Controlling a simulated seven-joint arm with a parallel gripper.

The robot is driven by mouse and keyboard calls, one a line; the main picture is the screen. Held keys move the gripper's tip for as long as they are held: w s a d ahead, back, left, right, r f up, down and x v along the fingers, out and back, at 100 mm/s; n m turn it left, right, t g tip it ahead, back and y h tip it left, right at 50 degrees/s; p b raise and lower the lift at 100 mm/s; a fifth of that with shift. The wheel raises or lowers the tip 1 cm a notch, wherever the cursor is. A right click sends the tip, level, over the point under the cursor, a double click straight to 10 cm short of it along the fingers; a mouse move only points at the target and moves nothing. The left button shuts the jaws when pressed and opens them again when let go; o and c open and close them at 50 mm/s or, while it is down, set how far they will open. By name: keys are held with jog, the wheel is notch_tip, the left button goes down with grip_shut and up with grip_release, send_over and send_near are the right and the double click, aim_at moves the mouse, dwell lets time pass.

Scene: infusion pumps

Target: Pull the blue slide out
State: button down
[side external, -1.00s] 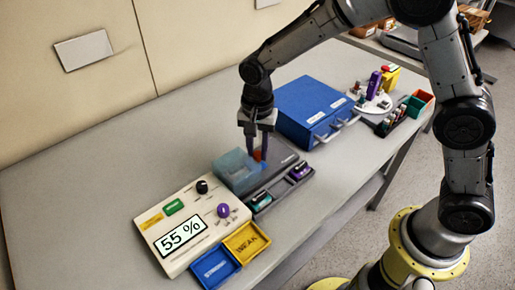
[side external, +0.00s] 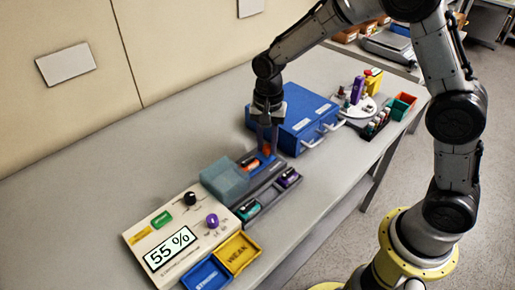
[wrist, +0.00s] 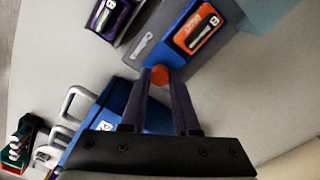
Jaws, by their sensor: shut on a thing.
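The blue slide (side external: 268,159) extends from the blue-grey translucent housing (side external: 225,179) on the bench. An orange-and-black cartridge (side external: 249,162) lies on it. In the wrist view the blue slide (wrist: 179,26) carries the orange-framed cartridge (wrist: 202,28), and the housing (wrist: 268,10) shows at the top right. My gripper (side external: 267,150) points down at the slide's end away from the housing. In the wrist view its fingers are shut on a round orange-red knob (wrist: 160,76). How the knob joins the slide is hard to see.
A blue case (side external: 300,118) with pale handles stands close behind my gripper. A 55 % display panel (side external: 170,250) and blue and yellow trays (side external: 237,252) are in front. Bench left of the housing is clear.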

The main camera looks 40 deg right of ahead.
jog(key=shift+r, duration=0.1)
jog(key=c, duration=0.9)
grip_release()
notch_tip(320, 180, up, 14)
jog(key=shift+f, duration=0.1)
